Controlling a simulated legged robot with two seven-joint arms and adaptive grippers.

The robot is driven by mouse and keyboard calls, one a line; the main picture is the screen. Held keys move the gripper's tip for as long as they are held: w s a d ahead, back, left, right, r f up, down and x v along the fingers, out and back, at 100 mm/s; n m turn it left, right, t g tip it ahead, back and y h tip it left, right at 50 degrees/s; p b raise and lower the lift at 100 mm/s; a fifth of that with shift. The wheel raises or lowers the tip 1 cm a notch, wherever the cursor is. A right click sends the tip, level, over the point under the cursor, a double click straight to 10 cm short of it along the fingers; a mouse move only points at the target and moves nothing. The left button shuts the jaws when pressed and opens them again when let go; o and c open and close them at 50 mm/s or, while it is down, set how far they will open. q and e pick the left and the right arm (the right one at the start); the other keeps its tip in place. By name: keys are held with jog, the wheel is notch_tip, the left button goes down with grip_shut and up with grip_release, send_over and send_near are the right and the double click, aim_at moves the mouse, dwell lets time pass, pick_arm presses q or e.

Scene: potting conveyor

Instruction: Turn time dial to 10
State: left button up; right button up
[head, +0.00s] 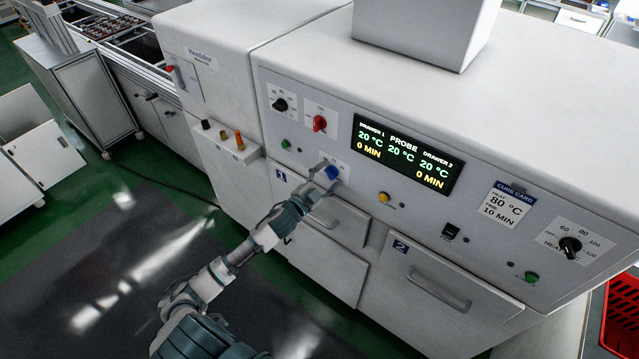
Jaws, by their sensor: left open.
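The front panel (480,225) of the white oven-like machine carries several dials. A blue dial (333,173) sits on a pale plate below the display. My left gripper (325,175) is at this dial, its open fingers by the knob; contact is too small to tell. The dial's label is mostly hidden by the gripper, and its pointer cannot be read. The display (405,155) reads 20 °C and 0 MIN for both drawers. The cure card (507,204) reads heat 80 °C, time 10 min. My right gripper is not in view.
A red knob (319,123), a black dial (280,104) and a yellow button (384,197) surround the blue dial. A black heat dial (570,246) is at the right. Drawer handles (440,289) stick out below. A small shelf (226,143) with coloured pegs is left.

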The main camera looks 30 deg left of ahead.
pick_arm(q)
jog(key=s, duration=1.1)
jog(key=shift+s+a, duration=0.2)
jog(key=shift+a, duration=0.25)
